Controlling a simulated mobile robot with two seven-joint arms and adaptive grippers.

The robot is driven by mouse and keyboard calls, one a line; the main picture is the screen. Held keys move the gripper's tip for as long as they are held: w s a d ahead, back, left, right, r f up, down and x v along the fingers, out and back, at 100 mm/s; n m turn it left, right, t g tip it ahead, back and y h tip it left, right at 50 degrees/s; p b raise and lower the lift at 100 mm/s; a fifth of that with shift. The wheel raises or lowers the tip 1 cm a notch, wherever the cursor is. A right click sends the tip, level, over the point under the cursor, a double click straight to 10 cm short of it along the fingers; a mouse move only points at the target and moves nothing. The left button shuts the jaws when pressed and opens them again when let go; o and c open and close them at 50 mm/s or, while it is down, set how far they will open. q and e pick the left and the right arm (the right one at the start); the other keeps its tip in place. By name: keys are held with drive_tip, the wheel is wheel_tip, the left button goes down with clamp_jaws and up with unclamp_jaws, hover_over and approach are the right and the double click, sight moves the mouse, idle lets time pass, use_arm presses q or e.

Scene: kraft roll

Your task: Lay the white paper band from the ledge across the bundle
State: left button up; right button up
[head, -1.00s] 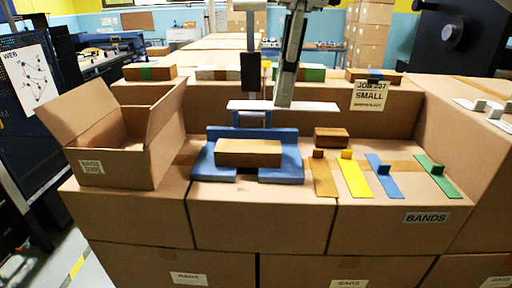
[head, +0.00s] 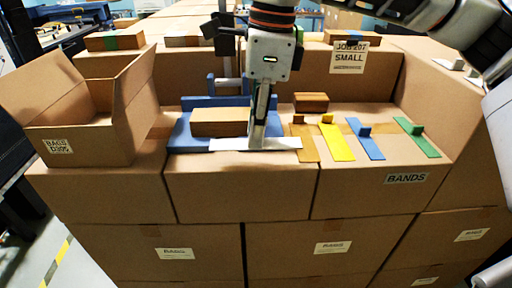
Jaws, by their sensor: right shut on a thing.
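The bundle (head: 218,123) is a brown block lying in the blue cradle (head: 180,136). My right gripper (head: 259,136) comes down from the top, just right of the bundle, and is shut on the white paper band (head: 285,143). The band is level and runs left to right across the front of the cradle in the picture, nearer the camera than the bundle. It does not lie over the bundle's top. I cannot tell whether it touches the cradle. The fingers hide part of it. My left gripper is not in view.
Brown, yellow, blue (head: 365,138) and green (head: 417,137) tabbed strips lie to the right, near a small brown block (head: 310,102). An open carton (head: 85,135) stands left. A dark post (head: 224,40) rises behind the cradle. More white pieces with tabs (head: 452,65) lie at far right.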

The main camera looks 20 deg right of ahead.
sight(256, 164)
wheel_tip(256, 164, down, 4)
drive_tip(key=shift+f, duration=0.2)
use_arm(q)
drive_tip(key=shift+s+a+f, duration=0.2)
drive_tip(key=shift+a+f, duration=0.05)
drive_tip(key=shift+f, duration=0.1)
use_arm(e)
drive_tip(key=shift+f, duration=0.1)
drive_tip(key=shift+f, duration=0.2)
drive_tip(key=o, duration=0.5)
drive_tip(key=shift+c, duration=0.2)
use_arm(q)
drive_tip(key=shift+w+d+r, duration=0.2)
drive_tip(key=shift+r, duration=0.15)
use_arm(e)
drive_tip(key=shift+r, duration=0.15)
